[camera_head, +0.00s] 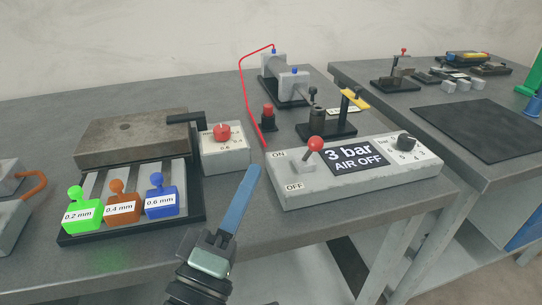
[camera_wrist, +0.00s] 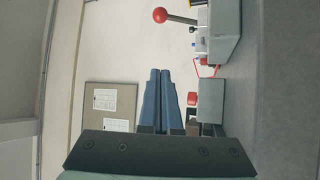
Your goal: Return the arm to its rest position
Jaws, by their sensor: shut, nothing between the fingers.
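My gripper (camera_head: 246,190) is in the head view at the front edge of the grey table, its blue fingers together and pointing up and to the right. It holds nothing and is apart from the things on the table. In the wrist view its two blue fingers (camera_wrist: 160,75) lie side by side, pointing toward the wall. My arm comes up from the bottom of the head view; most of it is out of view.
A control box (camera_head: 350,175) with a red-knobbed lever and a "3 bar AIR OFF" display stands right of my gripper. A box with a red knob (camera_head: 222,132) stands behind it. Green, brown and blue labelled blocks (camera_head: 122,205) sit left. A second table (camera_head: 440,110) stands right.

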